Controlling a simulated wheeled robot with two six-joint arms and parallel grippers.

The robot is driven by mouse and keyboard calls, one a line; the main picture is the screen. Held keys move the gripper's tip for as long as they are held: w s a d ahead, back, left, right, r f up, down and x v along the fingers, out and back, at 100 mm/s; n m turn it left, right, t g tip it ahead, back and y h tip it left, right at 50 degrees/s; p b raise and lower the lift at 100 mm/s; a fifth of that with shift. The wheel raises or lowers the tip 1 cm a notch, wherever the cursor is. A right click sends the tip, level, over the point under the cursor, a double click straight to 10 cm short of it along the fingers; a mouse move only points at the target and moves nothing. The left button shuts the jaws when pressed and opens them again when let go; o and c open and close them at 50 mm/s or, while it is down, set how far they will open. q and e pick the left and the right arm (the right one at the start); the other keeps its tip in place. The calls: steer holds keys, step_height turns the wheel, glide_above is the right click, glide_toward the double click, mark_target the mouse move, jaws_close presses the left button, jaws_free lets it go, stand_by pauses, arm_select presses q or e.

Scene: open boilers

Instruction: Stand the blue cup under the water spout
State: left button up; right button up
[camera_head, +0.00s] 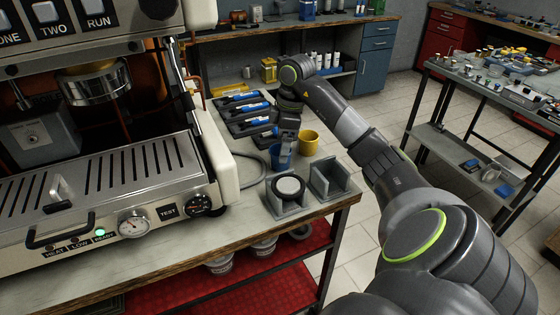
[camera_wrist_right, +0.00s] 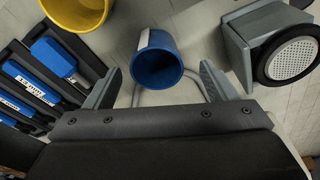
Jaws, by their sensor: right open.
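The blue cup (camera_head: 281,158) stands on the workbench to the right of the espresso machine (camera_head: 120,170). In the right wrist view the blue cup (camera_wrist_right: 157,58) shows its open mouth between the two fingers. My right gripper (camera_wrist_right: 160,72) is open around or just short of the cup; I cannot tell whether a finger touches it. In the head view the gripper (camera_head: 287,138) reaches down at the cup and partly hides it. A thin metal pipe (camera_head: 188,98) hangs at the machine's right side; I cannot tell whether it is the water spout. My left gripper is not in view.
A yellow cup (camera_head: 308,142) stands close to the blue cup. A tray of blue-handled tools (camera_head: 245,112) lies behind. A grey holder with a round black-rimmed part (camera_head: 288,187) and an empty grey holder (camera_head: 328,180) stand near the bench corner. A hose (camera_head: 250,160) curves beside the machine.

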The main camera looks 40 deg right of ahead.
steer(key=shift+f, duration=0.45)
steer(key=shift+w+a+f, duration=0.15)
steer(key=shift+w+f, duration=0.1)
steer(key=shift+f, duration=0.8)
steer(key=shift+w+a+f, duration=0.1)
steer(key=shift+w+f, duration=0.1)
steer(key=shift+f, duration=0.85)
steer(key=c, duration=1.1)
steer(key=shift+r, duration=0.1)
steer(key=shift+r, duration=0.55)
steer(key=shift+r+p, duration=3.2)
steer(key=shift+r, duration=1.3)
